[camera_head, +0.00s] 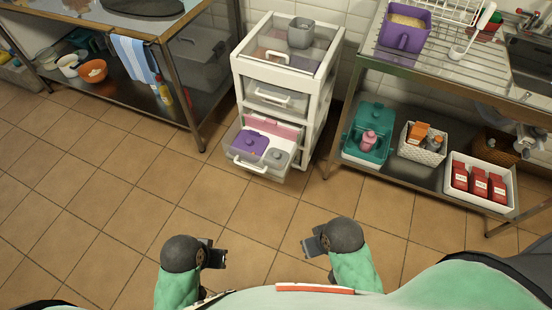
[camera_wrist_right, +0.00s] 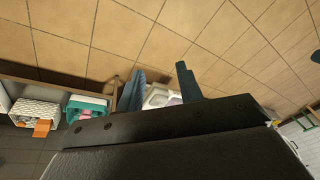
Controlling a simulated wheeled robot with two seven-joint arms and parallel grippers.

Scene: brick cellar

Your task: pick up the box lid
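A purple lid-like piece with a raised handle (camera_head: 250,145) lies in the pulled-out bottom drawer (camera_head: 247,168) of the white drawer unit. A smaller grey lid-like piece (camera_head: 277,156) lies beside it in the same drawer. A purple box (camera_head: 404,30) with tan contents and no lid on it stands on the rack at upper right. My left gripper (camera_head: 215,252) is open and empty, low in front of the drawer unit. My right gripper (camera_head: 312,243) is open and empty to its right. Its two spread fingers show in the right wrist view (camera_wrist_right: 160,88). Neither gripper touches anything.
A grey container (camera_head: 301,32) stands on top of the drawer unit. The right shelf holds a teal crate (camera_head: 365,148), a white basket (camera_head: 421,154) and a white bin with red packs (camera_head: 478,200). A metal table (camera_head: 160,40) stands at left. The tiled floor before the drawers is clear.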

